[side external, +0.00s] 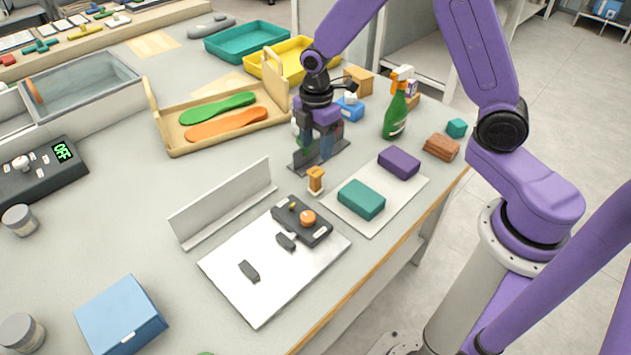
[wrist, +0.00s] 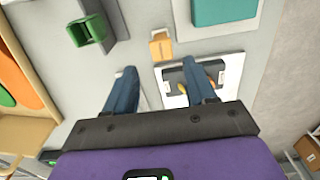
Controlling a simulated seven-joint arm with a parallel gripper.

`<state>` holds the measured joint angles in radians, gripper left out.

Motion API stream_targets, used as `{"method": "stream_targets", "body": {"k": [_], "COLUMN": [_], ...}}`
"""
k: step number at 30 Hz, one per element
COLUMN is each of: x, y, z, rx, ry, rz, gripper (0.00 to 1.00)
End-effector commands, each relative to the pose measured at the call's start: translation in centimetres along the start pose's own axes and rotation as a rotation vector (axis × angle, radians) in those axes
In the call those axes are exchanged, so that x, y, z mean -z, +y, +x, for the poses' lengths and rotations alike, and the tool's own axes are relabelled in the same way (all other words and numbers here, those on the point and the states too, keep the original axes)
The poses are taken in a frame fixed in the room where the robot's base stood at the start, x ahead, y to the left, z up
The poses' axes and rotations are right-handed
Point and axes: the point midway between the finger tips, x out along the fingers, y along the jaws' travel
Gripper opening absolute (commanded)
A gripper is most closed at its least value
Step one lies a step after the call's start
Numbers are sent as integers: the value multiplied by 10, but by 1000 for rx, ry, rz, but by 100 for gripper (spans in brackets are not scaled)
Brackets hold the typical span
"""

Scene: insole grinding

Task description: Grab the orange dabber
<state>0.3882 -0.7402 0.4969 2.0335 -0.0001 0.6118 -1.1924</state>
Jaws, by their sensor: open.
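The orange dabber (side external: 316,180) stands upright on the table in the side view, with a pale lower end. It stands between the grey metal plate and the white mat. In the wrist view an orange block with a pale end (wrist: 160,46), which looks like the dabber, lies ahead of the gap between my fingers. My gripper (side external: 317,152) is open with blue fingers, up and behind the dabber in the side view. Its fingers (wrist: 161,85) are apart and hold nothing in the wrist view.
A green holder-like part (wrist: 87,30) is near my left finger in the wrist view. A teal block (side external: 361,200) and purple block (side external: 399,162) lie on the white mat. A black control box (side external: 302,221) sits on the metal plate. An upright metal strip (side external: 222,203) stands to the left.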

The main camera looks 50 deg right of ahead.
Motion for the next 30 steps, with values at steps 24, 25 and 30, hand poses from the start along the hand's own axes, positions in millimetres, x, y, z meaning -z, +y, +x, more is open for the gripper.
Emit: {"method": "stream_targets", "body": {"k": [24,25,30], "x": [4,4,4], "y": [-2,-2,-2], "z": [85,87,92], "rx": [2,1,0], "ry": [-1,0,0], "rz": [1,1,1], "gripper": [55,55,55]}}
